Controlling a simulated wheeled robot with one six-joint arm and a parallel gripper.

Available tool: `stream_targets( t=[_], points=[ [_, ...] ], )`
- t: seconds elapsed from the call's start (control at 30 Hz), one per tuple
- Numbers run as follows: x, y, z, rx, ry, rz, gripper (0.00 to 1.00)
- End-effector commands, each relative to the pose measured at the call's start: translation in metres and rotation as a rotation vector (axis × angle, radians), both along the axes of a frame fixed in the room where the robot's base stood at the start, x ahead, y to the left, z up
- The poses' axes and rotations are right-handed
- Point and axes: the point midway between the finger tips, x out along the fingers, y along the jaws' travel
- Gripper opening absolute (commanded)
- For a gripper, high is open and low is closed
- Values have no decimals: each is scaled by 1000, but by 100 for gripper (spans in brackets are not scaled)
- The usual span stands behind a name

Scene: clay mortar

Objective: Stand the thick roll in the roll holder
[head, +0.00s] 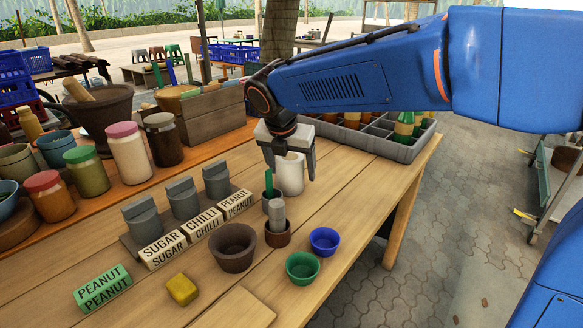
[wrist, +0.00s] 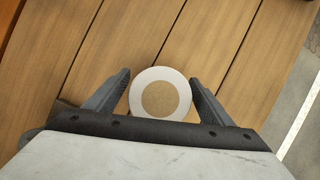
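The thick roll (head: 290,175) is white and stands upright near the far right part of the wooden table. In the wrist view, its white ring (wrist: 142,78) and tan centre show from above. My gripper (head: 291,172) points down over it, one finger on each side. In the wrist view, the fingers of my gripper (wrist: 160,82) flank the roll with narrow gaps, so it looks open around it. No thing is clearly a roll holder; a small brown cup (head: 278,240) holds a grey cylinder, and another beside it holds a green stick (head: 269,182).
A dark brown bowl (head: 233,249), green bowl (head: 302,268) and blue bowl (head: 324,241) stand nearer. Label blocks (head: 201,227) and grey blocks (head: 183,199) lie left. A grey divided crate (head: 400,150) stands behind right. Jars (head: 129,153) line the left. Table right of the roll is clear.

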Motion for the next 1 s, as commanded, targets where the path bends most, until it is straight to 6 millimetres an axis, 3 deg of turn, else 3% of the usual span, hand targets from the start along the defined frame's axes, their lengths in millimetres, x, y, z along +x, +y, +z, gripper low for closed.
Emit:
stream_targets(
  t=[0.27,0.43,1.0],
  points=[
    [0,0,1,0,0,0,75],
    [-3,2,12,1,-1,0,75],
    [-39,13,101,1,0,1,75]
  ],
)
